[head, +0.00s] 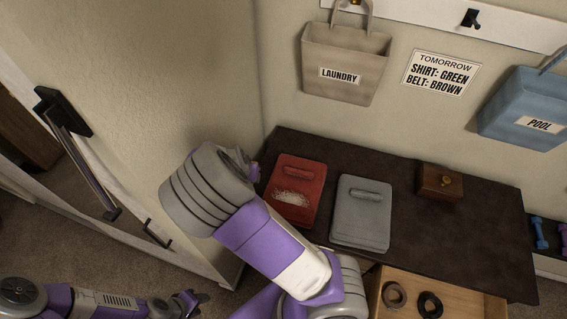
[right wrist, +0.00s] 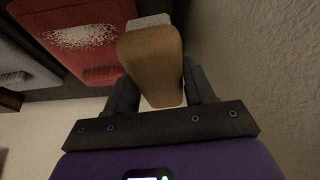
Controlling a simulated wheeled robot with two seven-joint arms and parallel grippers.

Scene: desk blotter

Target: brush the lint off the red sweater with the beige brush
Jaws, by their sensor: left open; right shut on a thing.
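The folded red sweater (head: 306,178) lies at the left end of the dark desk, with a pale lint patch (head: 291,199) on its lower part. In the right wrist view the red sweater (right wrist: 104,62) and its lint are at the upper left. My right gripper (right wrist: 160,85) is shut on the beige brush (right wrist: 150,50), whose pale head points away from the gripper, beside the sweater in that view. I cannot tell whether the brush touches anything. In the head view my right arm hides the brush. My left gripper (head: 192,300) is low at the left, open, away from the desk.
A folded grey garment (head: 362,225) lies right of the sweater. A wooden box (head: 440,182) stands further right on the desk (head: 490,215). A wall rises close on the left; bags hang behind.

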